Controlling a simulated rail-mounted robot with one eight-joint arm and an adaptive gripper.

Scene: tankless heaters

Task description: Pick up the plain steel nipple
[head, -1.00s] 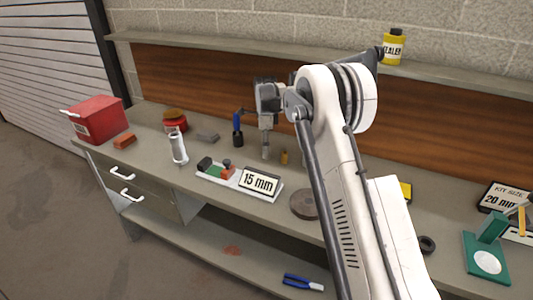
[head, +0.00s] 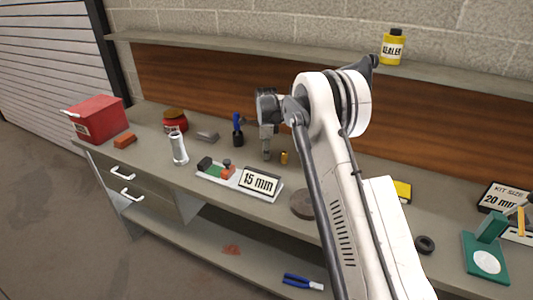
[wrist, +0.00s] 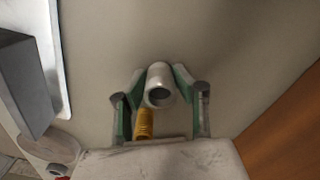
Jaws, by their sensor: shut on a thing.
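The plain steel nipple (wrist: 160,74), a smooth grey hollow tube, sits between the two green-padded fingertips of my gripper (wrist: 160,88) in the wrist view. Its open end faces the camera, and the fingers are shut on its sides. In the head view my gripper (head: 266,137) points down over the bench, with the nipple (head: 266,156) upright below it. I cannot tell whether the nipple's foot touches the bench. A brass threaded fitting (wrist: 145,124) stands apart from the nipple and also shows in the head view (head: 284,157).
A white tray with a "15 mm" sign (head: 259,182) lies in front of my gripper. A blue-topped dark item (head: 238,135) stands to its left. A dark round disc (head: 302,204) lies to the right. A wooden back panel (head: 200,88) rises behind the bench.

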